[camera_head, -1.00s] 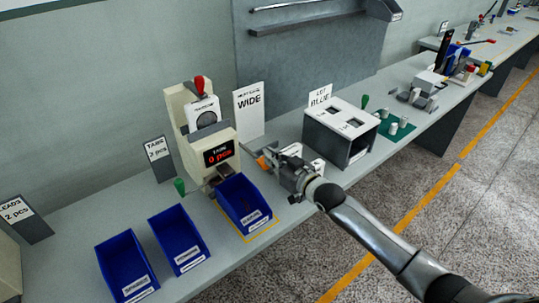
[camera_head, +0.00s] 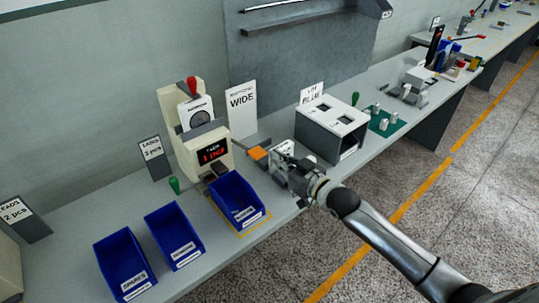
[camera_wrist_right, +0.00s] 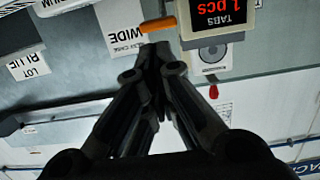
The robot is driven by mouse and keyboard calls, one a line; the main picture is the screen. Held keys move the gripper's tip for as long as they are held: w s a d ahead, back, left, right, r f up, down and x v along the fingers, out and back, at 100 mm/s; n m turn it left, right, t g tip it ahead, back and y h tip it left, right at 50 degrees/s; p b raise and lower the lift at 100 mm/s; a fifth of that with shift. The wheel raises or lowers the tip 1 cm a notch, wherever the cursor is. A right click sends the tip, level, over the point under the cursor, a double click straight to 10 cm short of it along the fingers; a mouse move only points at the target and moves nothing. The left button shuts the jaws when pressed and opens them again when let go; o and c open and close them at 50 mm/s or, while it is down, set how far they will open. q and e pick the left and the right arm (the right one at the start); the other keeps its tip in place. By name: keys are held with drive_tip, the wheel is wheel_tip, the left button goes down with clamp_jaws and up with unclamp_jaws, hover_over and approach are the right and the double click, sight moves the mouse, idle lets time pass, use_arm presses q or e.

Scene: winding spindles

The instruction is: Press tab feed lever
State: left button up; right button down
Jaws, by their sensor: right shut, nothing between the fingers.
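The tab feeder (camera_head: 188,135) is a cream machine with a red knob on top and a display (camera_head: 213,151) reading 1 pcs. Its feed lever (camera_head: 258,154) sticks out to the right and ends in an orange handle. The handle also shows in the right wrist view (camera_wrist_right: 158,25), just beyond the fingertips. My right gripper (camera_head: 275,158) is shut and empty, just right of the orange handle. I cannot tell whether it touches the handle. A blue bin (camera_head: 238,203) stands before the feeder's outlet. My left gripper is not in view.
Two more blue bins (camera_head: 124,268) (camera_head: 173,238) stand at the left front. A grey-white box (camera_head: 330,133) stands behind and right of my gripper. A WIDE sign (camera_head: 242,108) stands behind the lever. A green-handled tool (camera_head: 174,186) is left of the feeder.

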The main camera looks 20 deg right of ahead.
drive_tip(key=v, duration=0.4)
drive_tip(key=shift+s+f, duration=0.2)
idle(0.6)
